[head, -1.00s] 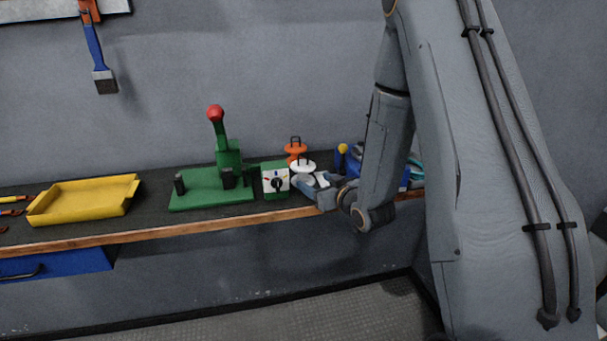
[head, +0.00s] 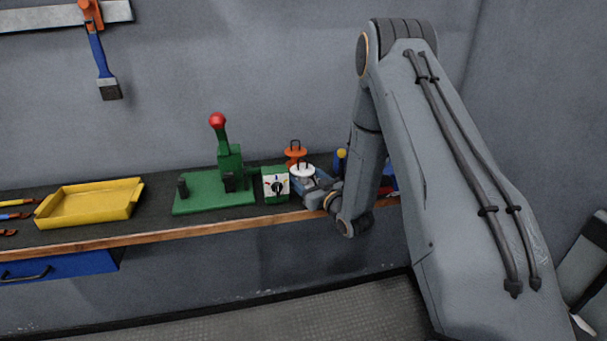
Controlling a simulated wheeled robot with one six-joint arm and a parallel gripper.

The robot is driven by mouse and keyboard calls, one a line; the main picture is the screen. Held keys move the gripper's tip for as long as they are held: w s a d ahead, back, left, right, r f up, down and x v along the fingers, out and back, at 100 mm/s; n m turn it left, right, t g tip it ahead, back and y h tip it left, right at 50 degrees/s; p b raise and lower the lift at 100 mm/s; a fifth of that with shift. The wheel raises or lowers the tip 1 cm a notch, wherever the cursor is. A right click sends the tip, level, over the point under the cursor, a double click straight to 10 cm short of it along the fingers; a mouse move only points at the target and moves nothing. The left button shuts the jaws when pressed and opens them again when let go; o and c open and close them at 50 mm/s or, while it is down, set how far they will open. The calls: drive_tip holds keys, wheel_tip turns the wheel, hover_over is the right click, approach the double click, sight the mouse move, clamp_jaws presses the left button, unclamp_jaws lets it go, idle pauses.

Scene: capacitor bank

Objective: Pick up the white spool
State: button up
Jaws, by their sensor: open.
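The white spool (head: 302,170) stands on the workbench (head: 157,216), to the right of a small green box with a dial. It has a dark wire handle on top. An orange spool (head: 295,153) with a similar handle stands just behind it. My gripper (head: 304,182) is low over the bench at the near side of the white spool and is open. Its fingers hide the lower part of the white spool. I cannot tell whether they touch it.
The green dial box (head: 275,184) is close on the left. A green lever stand with a red knob (head: 217,119) and a yellow tray (head: 90,204) are further left. A yellow-topped item (head: 341,154) stands close on the right, partly behind my arm.

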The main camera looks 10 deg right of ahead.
drive_tip(key=shift+w+a, duration=0.1)
drive_tip(key=shift+w, duration=0.3)
drive_tip(key=c, duration=0.8)
drive_tip(key=shift+c, duration=0.2)
